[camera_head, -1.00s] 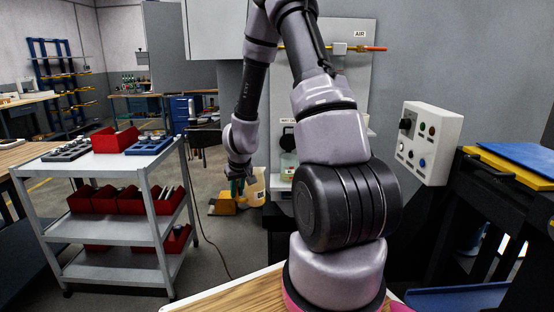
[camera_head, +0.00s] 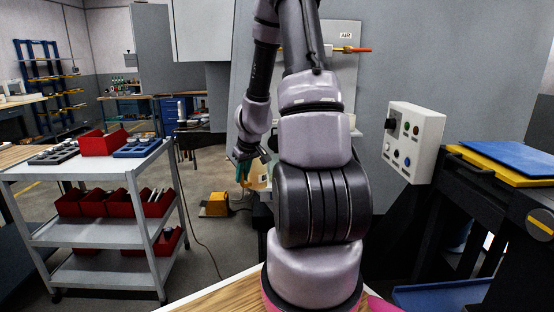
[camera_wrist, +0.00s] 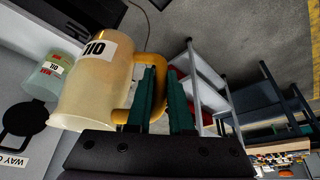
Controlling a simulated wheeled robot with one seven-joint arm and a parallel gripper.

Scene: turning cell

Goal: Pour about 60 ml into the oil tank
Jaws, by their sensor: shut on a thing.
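The oil jug (camera_wrist: 88,88) is a cloudy yellowish pitcher with an OIL label and an orange-yellow handle. My gripper (camera_wrist: 162,78) is shut on its handle with green fingers, and the jug hangs beside them. The label reads upside down in the wrist view. In the head view the jug (camera_head: 260,177) and my gripper (camera_head: 243,170) are partly covered by my arm. The oil tank (camera_wrist: 42,78) is a pale green see-through vessel with an OIL MAX label, just beyond the jug in the wrist view. My arm hides it in the head view. The liquid level is unclear.
A black round cap (camera_wrist: 22,120) sits near the tank on a grey panel. A grey cart (camera_head: 84,234) with red bins stands at left. A control box (camera_head: 413,141) is on the right. A yellow pedal (camera_head: 214,205) lies on the floor behind the jug.

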